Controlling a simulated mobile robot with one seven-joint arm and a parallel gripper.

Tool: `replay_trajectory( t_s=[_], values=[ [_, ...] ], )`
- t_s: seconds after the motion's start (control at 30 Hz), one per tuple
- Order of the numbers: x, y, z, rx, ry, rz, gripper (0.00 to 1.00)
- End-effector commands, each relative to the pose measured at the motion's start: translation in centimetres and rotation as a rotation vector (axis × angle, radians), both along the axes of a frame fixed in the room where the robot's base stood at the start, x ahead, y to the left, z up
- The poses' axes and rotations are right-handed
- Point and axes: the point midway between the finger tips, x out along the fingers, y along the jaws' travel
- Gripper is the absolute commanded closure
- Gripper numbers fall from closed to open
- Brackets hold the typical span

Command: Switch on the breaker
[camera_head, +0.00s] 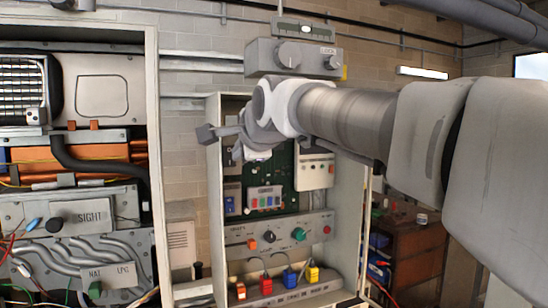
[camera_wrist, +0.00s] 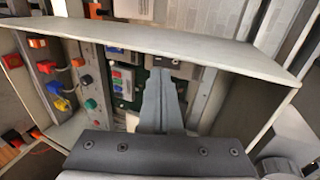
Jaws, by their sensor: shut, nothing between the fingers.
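My gripper (camera_head: 212,134) is shut and empty in front of the upper part of the open grey cabinet (camera_head: 213,185). In the wrist view the closed fingers (camera_wrist: 161,80) reach into the cabinet's opening, close to its upper end. No part is clearly marked as the breaker. A small module with coloured switches (camera_head: 264,198) sits inside; it also shows in the wrist view (camera_wrist: 122,80), left of the fingers. A pale box (camera_head: 314,172) is mounted to its right. My wrist hides the cabinet's upper interior in the head view. I cannot tell whether the fingertips touch anything.
Below is a control panel (camera_head: 280,232) with knobs and buttons, then blue, red and yellow connectors (camera_head: 289,277). The cabinet's side wall (camera_wrist: 190,44) runs close along the fingers. A larger open cabinet (camera_head: 155,130) with pipes stands left. A grey box (camera_head: 292,58) hangs above.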

Motion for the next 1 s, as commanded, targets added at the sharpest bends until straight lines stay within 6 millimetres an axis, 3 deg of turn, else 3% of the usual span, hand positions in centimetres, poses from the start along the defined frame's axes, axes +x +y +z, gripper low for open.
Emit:
replay_trajectory(
  t_s=[0.2, 0.4, 1.0],
  values=[
    [-4.4, -2.1, 2.1, 0.004, -0.007, 0.000, 1.00],
    [-6.6, -3.2, 3.2, 0.003, -0.005, -0.001, 1.00],
    [-7.6, -3.1, 3.5, 0.001, -0.002, 0.009, 1.00]
  ],
)
